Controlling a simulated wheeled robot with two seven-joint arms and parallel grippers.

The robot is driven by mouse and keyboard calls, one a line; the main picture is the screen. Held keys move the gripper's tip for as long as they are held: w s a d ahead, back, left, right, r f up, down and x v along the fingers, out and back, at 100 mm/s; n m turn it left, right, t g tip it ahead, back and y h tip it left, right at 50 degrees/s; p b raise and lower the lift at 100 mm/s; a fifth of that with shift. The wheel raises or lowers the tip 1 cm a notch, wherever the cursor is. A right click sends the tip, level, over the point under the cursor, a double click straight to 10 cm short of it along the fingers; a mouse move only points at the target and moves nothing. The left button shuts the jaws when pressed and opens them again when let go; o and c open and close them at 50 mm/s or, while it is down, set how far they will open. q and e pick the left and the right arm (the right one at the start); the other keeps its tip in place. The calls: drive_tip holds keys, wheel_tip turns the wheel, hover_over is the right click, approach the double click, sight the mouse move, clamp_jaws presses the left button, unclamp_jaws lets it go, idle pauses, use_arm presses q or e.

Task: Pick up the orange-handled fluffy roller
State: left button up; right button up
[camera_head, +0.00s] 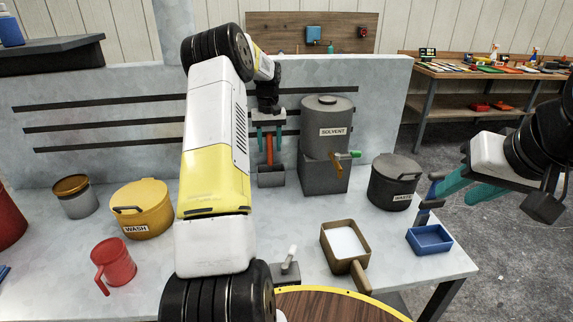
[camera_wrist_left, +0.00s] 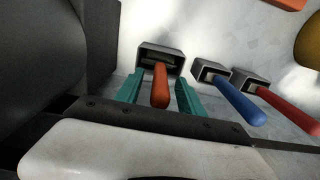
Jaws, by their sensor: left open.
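The orange-handled roller (camera_head: 269,150) stands in a small grey holder (camera_head: 272,178) near the back wall. Its orange handle (camera_wrist_left: 160,85) points up toward the left wrist camera, and its roller head is hidden in the holder (camera_wrist_left: 148,54). My left gripper (camera_head: 268,132) is open above the holder. In the left wrist view its teal fingers (camera_wrist_left: 158,97) stand on either side of the orange handle, with gaps. My right gripper (camera_head: 468,188) is at the far right, with a blue and grey item (camera_head: 431,193) near its tips. I cannot tell whether it holds that item.
Blue-handled (camera_wrist_left: 238,103) and red-handled (camera_wrist_left: 285,108) tools stand in neighbouring holders. The solvent can (camera_head: 325,125) on its grey block is close on the right. A yellow wash bucket (camera_head: 152,208), red mug (camera_head: 113,262), waste bin (camera_head: 392,183), brown tray (camera_head: 340,262) and blue tray (camera_head: 430,240) occupy the table.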

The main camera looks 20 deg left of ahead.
use_arm(q)
clamp_jaws()
drive_tip(key=shift+r, duration=0.15)
